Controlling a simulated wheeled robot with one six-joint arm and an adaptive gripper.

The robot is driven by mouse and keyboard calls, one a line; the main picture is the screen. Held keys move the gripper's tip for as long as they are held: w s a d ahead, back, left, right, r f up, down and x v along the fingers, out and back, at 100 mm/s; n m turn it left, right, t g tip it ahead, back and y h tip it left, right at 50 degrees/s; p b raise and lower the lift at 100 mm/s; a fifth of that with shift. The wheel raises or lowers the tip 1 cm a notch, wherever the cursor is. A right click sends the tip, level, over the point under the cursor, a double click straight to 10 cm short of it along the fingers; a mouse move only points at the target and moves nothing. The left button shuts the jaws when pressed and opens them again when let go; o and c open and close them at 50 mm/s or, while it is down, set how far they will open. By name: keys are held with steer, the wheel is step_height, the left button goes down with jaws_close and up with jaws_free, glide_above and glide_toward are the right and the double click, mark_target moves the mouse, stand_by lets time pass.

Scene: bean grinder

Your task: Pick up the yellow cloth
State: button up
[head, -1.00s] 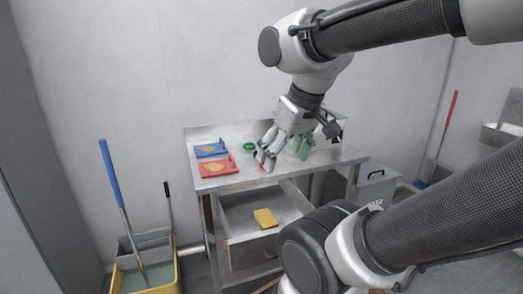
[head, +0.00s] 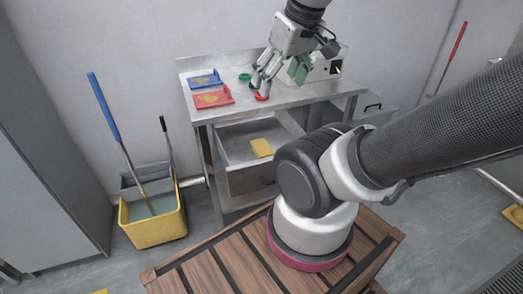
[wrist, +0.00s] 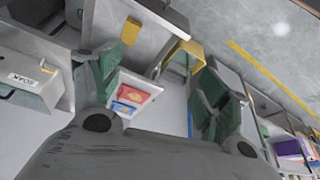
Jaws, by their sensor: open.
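My gripper (head: 262,92) is above the table top in the head view, higher than the drawer and well apart from the cloth. Its fingers are spread and nothing is between them. The green-padded fingers show on both sides of the wrist view.
The steel table (head: 300,97) holds a blue tray (head: 206,79), a red tray (head: 213,97), a green ring (head: 245,77) and a red round item (head: 262,96). A yellow mop bucket (head: 152,222) stands at left. A grey bin (head: 374,108) is right of the table.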

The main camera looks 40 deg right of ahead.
steer(key=shift+o, duration=0.5)
steer(key=m+g, duration=0.3)
steer(key=g, duration=0.1)
glide_above(263, 148)
steer(key=s, duration=0.1)
steer(key=f, duration=3)
steer(key=shift+s+a+f, duration=0.1)
steer(key=shift+a+f, duration=0.05)
steer(key=shift+a, duration=0.15)
steer(key=shift+d+f, duration=0.1)
steer(key=shift+f, duration=0.15)
steer(key=f, duration=0.4)
steer(key=w+f, duration=0.1)
steer(key=f, duration=0.2)
steer(key=shift+d+f, duration=0.1)
steer(key=shift+d, duration=0.05)
steer(key=c, duration=1.2)
steer(key=shift+o, duration=0.2)
